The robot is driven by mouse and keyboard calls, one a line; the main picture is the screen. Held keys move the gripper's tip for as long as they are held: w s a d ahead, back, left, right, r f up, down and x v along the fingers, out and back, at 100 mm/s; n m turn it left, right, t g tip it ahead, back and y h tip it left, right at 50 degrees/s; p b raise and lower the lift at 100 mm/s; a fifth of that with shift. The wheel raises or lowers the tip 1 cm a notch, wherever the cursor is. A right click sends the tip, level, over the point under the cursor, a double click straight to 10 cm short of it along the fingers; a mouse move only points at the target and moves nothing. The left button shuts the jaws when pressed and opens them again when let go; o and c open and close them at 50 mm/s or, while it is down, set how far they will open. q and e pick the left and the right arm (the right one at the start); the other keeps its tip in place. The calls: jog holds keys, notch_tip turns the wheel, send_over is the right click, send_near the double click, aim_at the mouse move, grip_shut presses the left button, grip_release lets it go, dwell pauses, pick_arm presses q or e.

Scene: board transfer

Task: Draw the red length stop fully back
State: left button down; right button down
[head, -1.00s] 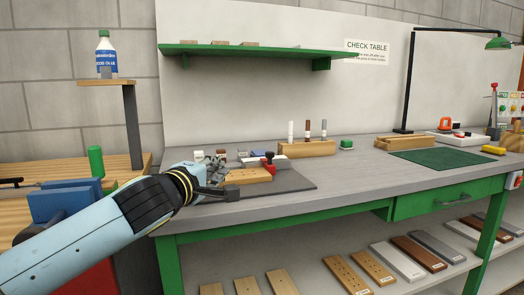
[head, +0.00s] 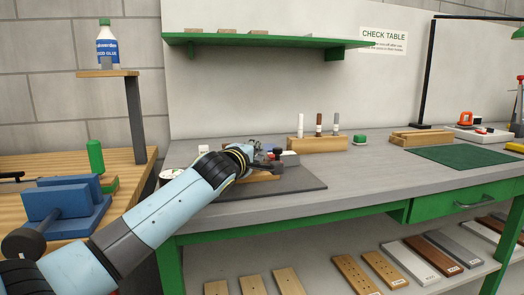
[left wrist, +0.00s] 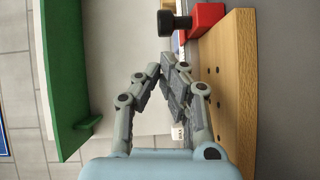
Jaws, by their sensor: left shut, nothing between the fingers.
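The red length stop (left wrist: 207,18) shows at the top of the left wrist view, with a black knob on its left side. It stands beside the end of a wooden board with a row of dark holes (left wrist: 240,90). In the head view the red stop (head: 277,152) is partly hidden behind my gripper. My left gripper (left wrist: 168,66) is shut and empty, with its fingertips pointing towards the stop's black knob and a gap showing between them. It also shows in the head view (head: 256,148), over the fixture. My right gripper is in neither view.
The dark mat (head: 310,185) lies under the fixture on the grey bench. A wooden holder (head: 318,144) with several markers stands behind. A green shelf (head: 270,45) hangs above. The bench between the mat and the green pad (head: 460,157) is mostly clear.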

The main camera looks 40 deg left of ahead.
aim_at(277, 159)
pick_arm(q)
jog(key=shift+w+d, duration=0.35)
jog(key=shift+w, duration=0.3)
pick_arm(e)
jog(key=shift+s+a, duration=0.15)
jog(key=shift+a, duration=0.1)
